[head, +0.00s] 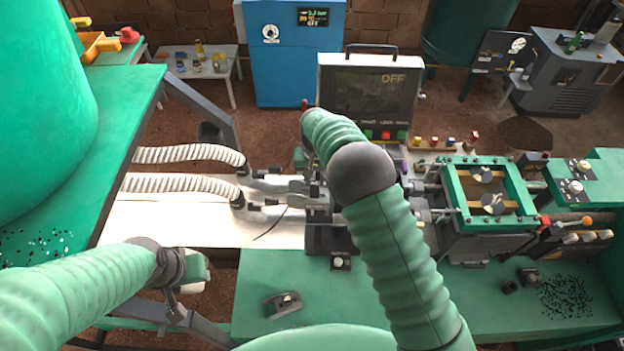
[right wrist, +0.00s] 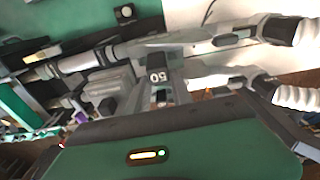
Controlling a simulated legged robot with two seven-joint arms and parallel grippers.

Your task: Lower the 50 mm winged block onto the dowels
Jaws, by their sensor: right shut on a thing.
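The 50 mm winged block, dark grey with a white "50" label, shows in the right wrist view (right wrist: 158,76). My right gripper (right wrist: 160,98) is shut on it, over the grey machine between the hoses. In the head view my right gripper (head: 311,172) is partly hidden by my own arm, at the machine (head: 325,212). I cannot make out the dowels or whether the block touches them. My left gripper (head: 190,275) is at the lower left, away from the machine; its jaw opening is unclear.
White ribbed hoses (head: 185,153) run in from the left to the machine. A loose grey block (head: 283,304) lies on the green table (head: 265,270). A green frame press (head: 485,198) stands to the right. A panel reading OFF (head: 370,95) stands behind.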

